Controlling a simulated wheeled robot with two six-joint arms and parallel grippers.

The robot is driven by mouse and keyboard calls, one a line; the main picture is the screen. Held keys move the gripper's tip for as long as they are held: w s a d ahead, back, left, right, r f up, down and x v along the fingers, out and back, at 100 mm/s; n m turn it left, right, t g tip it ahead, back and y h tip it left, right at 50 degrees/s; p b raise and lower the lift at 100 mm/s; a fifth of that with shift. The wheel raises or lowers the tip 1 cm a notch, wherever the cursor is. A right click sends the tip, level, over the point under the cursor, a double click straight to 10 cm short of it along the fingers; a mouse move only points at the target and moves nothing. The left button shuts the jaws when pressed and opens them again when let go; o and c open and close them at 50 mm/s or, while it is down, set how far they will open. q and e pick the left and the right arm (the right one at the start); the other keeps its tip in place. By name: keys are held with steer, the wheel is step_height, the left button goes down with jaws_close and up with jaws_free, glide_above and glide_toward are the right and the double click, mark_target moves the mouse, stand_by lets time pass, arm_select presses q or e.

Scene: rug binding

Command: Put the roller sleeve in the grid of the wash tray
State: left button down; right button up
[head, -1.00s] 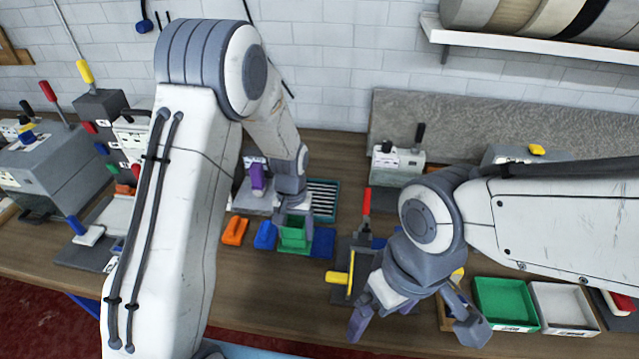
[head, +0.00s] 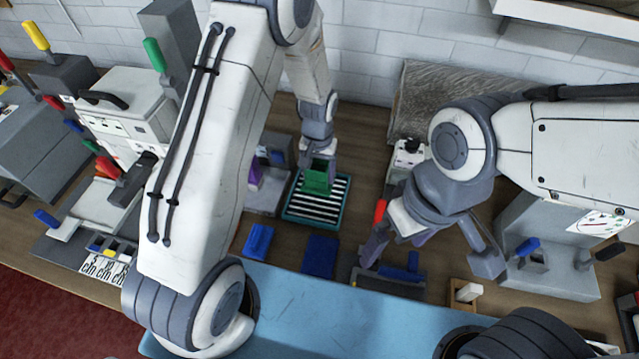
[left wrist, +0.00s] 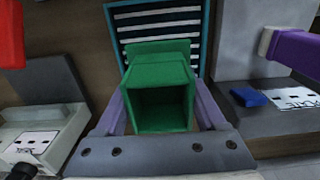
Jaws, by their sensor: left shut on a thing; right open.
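The roller sleeve appears to be the green hollow, square-sided piece (head: 317,182) in my left gripper (head: 318,170). In the left wrist view the sleeve (left wrist: 160,95) sits between the two purple fingers (left wrist: 160,112), its open end facing the camera. The wash tray (head: 310,224) is teal-rimmed with a black-and-white striped grid. In the head view the sleeve overlaps the tray's far part; I cannot tell whether it touches the grid. The tray (left wrist: 112,40) also shows behind the sleeve in the left wrist view. My right gripper (head: 430,252) is open and empty, right of the tray.
A blue block (head: 258,240) and a dark blue pad (head: 320,255) lie in front of the tray. A grey device with a purple handle (head: 256,176) stands close on its left. Grey machines (head: 550,250) stand at the right. A narrow strip of bare wood lies right of the tray.

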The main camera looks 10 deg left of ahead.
arm_select(q)
step_height(320, 180, down, 2)
steer(key=shift+f, duration=0.1)
step_height(320, 180, down, 4)
steer(key=shift+a+r+p, duration=0.1)
steer(key=shift+p, duration=0.8)
steer(key=shift+f, duration=0.25)
steer(key=shift+f, duration=0.1)
steer(key=shift+f, duration=0.1)
jaws_free()
